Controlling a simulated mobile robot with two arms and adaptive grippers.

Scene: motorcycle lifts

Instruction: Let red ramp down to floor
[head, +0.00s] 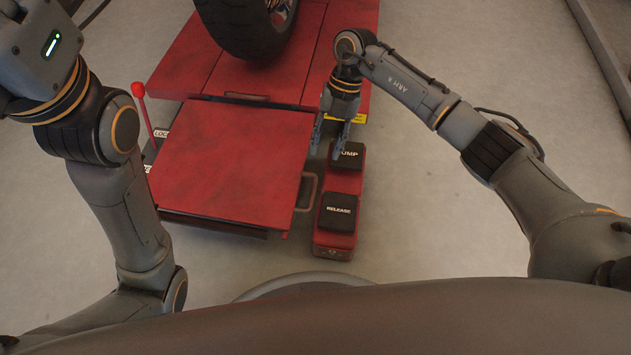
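The red ramp (232,165) is a flat scuffed plate joined to the near end of the red lift platform (330,45). Its near edge appears raised over the floor, with a darker red part beneath; the exact height is hard to tell. A red foot unit (336,242) to its right carries black pedals marked PUMP (349,155) and RELEASE (338,212). My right gripper (328,146) points down between the ramp's right edge and the PUMP pedal, its fingers apart and empty. Whether it touches the pedal is unclear. My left gripper is outside the picture.
A red-knobbed lever (139,92) stands left of the ramp, near a LOCK label (161,133). A grey loop handle (306,192) sits at the ramp's right side. A black tire (248,28) rests on the platform. Floor to the right is clear.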

